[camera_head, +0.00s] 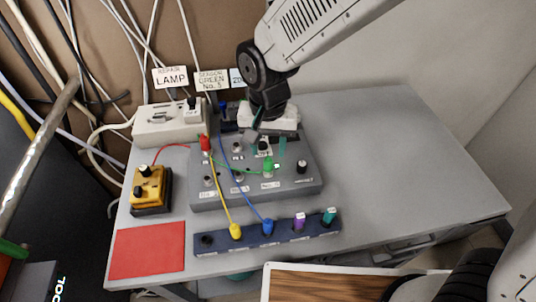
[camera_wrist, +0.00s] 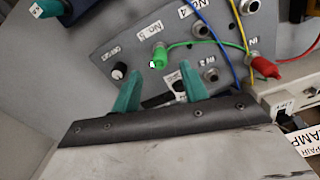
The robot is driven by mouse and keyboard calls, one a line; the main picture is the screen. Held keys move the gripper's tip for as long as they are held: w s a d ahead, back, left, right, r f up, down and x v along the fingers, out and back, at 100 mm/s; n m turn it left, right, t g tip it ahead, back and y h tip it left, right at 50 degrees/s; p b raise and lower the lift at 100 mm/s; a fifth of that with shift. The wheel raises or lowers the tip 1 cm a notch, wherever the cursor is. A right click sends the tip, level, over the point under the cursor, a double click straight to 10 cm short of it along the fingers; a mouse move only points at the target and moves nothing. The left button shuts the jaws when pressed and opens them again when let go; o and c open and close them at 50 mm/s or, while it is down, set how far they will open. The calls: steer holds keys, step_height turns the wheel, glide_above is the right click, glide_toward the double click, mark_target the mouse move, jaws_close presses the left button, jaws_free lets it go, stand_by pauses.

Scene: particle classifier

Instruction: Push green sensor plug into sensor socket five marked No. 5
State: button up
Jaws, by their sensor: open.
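The green plug (camera_head: 268,167) stands on the sloped grey panel (camera_head: 212,201) at the socket by the No. 5 label (camera_head: 270,184). In the wrist view the green plug (camera_wrist: 160,57) is beside its No. 5 label (camera_wrist: 138,39), and a green wire runs from it towards the red plug (camera_wrist: 265,67). I cannot tell how deep the plug sits; it hides the socket. My gripper (camera_head: 268,149) is open and empty, above and behind the plug. In the wrist view the teal fingers (camera_wrist: 160,78) are apart, with the plug just beyond their tips.
A blue strip (camera_head: 285,235) holding yellow, blue, purple and teal plugs lies in front of the panel. Blue and yellow wires cross the panel's left part. A yellow box (camera_head: 151,188) and red mat (camera_head: 148,252) are at left. The table's right side (camera_head: 400,170) is clear.

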steer(key=shift+r, duration=1.4)
steer(key=shift+s+d+n, duration=0.25)
steer(key=shift+n, duration=0.15)
steer(key=s+d+r, duration=0.4)
steer(key=d, duration=0.6)
steer(key=s+d+r+t, duration=0.1)
steer(key=s+d+r, duration=0.3)
steer(key=d, duration=0.5)
steer(key=s+d+r, duration=0.5)
steer(key=d, duration=0.5)
steer(key=shift+s+d+m, duration=0.15)
steer(key=shift+d+m, duration=0.15)
steer(key=shift+m, duration=0.1)
steer(key=shift+r, duration=0.1)
